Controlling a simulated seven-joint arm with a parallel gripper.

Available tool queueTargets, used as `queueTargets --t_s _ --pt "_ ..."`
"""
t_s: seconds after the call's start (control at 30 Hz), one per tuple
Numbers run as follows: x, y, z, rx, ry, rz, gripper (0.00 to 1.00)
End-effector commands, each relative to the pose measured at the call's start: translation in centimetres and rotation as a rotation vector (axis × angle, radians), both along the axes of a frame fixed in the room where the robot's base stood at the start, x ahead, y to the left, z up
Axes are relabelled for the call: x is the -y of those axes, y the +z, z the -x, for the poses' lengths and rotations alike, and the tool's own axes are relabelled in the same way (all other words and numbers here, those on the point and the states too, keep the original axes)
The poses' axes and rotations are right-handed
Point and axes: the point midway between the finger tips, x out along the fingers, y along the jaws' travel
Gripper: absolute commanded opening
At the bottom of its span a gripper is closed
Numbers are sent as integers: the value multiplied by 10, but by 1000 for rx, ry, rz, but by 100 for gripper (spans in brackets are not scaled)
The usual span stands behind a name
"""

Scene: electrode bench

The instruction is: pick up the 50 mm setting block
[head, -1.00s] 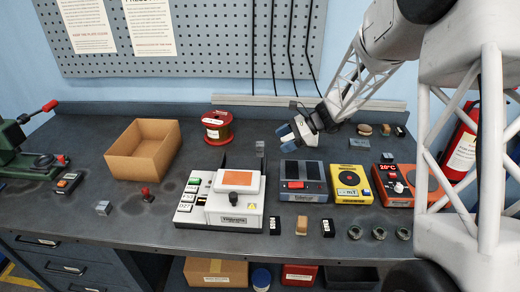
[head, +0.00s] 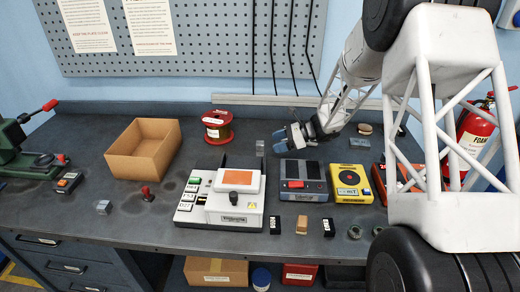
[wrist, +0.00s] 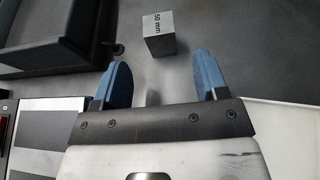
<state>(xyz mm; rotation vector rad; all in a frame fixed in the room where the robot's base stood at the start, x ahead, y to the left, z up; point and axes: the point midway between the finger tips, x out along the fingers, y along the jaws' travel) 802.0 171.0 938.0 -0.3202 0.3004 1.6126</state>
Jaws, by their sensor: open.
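The 50 mm setting block (wrist: 158,36) is a small grey metal cuboid, with "50 mm" printed on its top face in the wrist view. It stands on the bench just beyond the fingertips, roughly midway between them. In the head view a small grey block (head: 260,147), which looks like the same one, stands behind the white machine, left of my gripper (head: 286,137). My gripper also shows in the wrist view (wrist: 159,80), with its blue fingers apart and nothing between them. The block is apart from both fingers.
The white machine (head: 222,219) and grey unit (head: 303,168) stand in front, with the yellow unit (head: 350,183) to the right. A wire spool (head: 217,128) and open cardboard box (head: 144,150) are to the left. Another grey block (head: 104,207) sits further left.

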Motion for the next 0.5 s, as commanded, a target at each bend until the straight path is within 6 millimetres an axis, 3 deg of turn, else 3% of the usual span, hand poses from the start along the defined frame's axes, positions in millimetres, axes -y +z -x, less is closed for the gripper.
queueTargets --t_s 0.23,0.5 --pt "-18 -7 1 0 0 1 67" --pt "-21 -8 1 1 0 0 67"
